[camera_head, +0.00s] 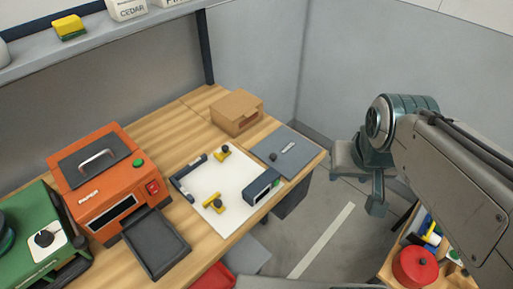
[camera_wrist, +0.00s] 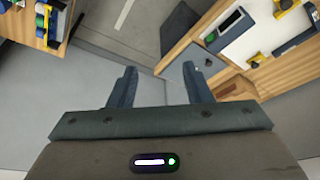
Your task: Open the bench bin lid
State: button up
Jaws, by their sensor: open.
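The bench bin lid looks to be the grey panel (camera_head: 290,150) lying flat in the right end of the wooden bench top, with a small dark knob (camera_head: 273,156) and a pale label. It appears closed. In the wrist view the grey lid (camera_wrist: 183,72) is just right of centre, its knob (camera_wrist: 208,62) near my right finger in the picture. A dark bin (camera_head: 292,199) shows under the bench end. My gripper (camera_head: 374,192) hangs right of the bench, over the floor, apart from the lid. In the wrist view my gripper (camera_wrist: 160,68) is open and empty.
A white board (camera_head: 215,190) with yellow clamps lies left of the lid, and a cardboard box (camera_head: 237,111) behind. An orange machine (camera_head: 108,172) and a green machine (camera_head: 38,235) stand farther left. A wooden cart (camera_head: 388,272) with a red pot is at lower right. Floor between is clear.

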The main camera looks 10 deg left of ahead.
jog(key=w+a+f+b, duration=0.5)
jog(key=w+b, duration=0.1)
jog(key=w, duration=0.3)
jog(key=n+b, duration=0.1)
jog(key=b, duration=0.4)
send_near(273, 155)
jog(key=shift+t+y, duration=0.3)
jog(key=x, duration=0.8)
jog(key=shift+s+d+f+p, duration=0.1)
jog(key=shift+s+d+p, duration=0.2)
jog(key=shift+s+p, duration=0.05)
grip_shut()
